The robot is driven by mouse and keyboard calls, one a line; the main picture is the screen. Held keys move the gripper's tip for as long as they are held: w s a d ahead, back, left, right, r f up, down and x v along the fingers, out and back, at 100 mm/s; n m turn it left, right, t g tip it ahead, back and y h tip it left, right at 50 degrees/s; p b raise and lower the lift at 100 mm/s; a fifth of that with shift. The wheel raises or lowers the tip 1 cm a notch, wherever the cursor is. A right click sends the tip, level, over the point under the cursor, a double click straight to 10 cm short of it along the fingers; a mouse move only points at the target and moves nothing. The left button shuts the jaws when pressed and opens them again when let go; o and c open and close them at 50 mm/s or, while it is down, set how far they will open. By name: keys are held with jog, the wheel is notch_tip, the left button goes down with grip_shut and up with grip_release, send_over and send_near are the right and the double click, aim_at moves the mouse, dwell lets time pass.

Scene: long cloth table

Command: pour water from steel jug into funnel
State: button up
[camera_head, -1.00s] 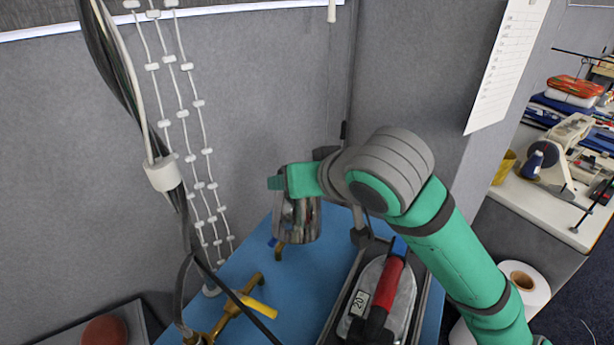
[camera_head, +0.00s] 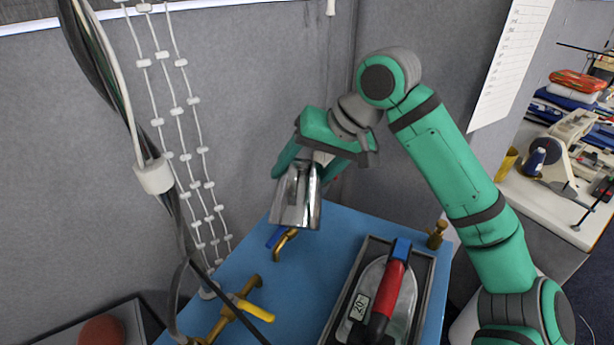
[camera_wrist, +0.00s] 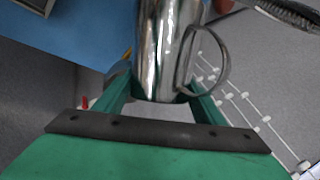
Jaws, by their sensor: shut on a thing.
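The shiny steel jug (camera_head: 296,200) is held over the back part of the blue table. It looks near upright, though I cannot tell its exact tilt. My gripper (camera_head: 300,174) is shut on the jug, with a green finger on each side of its body. In the wrist view the jug (camera_wrist: 160,45) sits between the fingers, and its loop handle (camera_wrist: 222,65) is on the right. Water inside the jug is not visible. I cannot make out a funnel; a small brass fitting (camera_head: 437,235) stands at the table's right back edge.
An iron with a red handle (camera_head: 385,300) rests in a dark tray (camera_head: 429,270) on the blue table (camera_head: 310,270). Brass valves with a blue lever (camera_head: 277,237) and a yellow lever (camera_head: 250,307) are on the left. Hanging cables (camera_head: 110,95) and a grey partition flank the table.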

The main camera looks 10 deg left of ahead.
jog(key=shift+w+f+g, duration=0.2)
jog(key=shift+g, duration=0.1)
jog(key=shift+w+r+m+g, duration=0.2)
jog(key=shift+r+m+g, duration=0.1)
jog(key=shift+g, duration=0.5)
dwell(0.3)
jog(key=shift+w+r+g, duration=0.1)
jog(key=shift+w+g, duration=0.1)
jog(key=shift+g, duration=0.1)
dwell(1.2)
jog(key=shift+s+a, duration=0.1)
jog(key=shift+d+r, duration=0.1)
jog(key=shift+d, duration=0.1)
jog(key=shift+w+a+r+g+p, duration=0.1)
jog(key=shift+w+g+p, duration=0.2)
jog(key=shift+g, duration=0.2)
dwell(1.4)
jog(key=shift+w+r+m+g, duration=0.1)
jog(key=shift+w+m+g, duration=0.35)
jog(key=shift+w, duration=0.25)
dwell(1.6)
jog(key=shift+s, duration=0.15)
dwell(0.4)
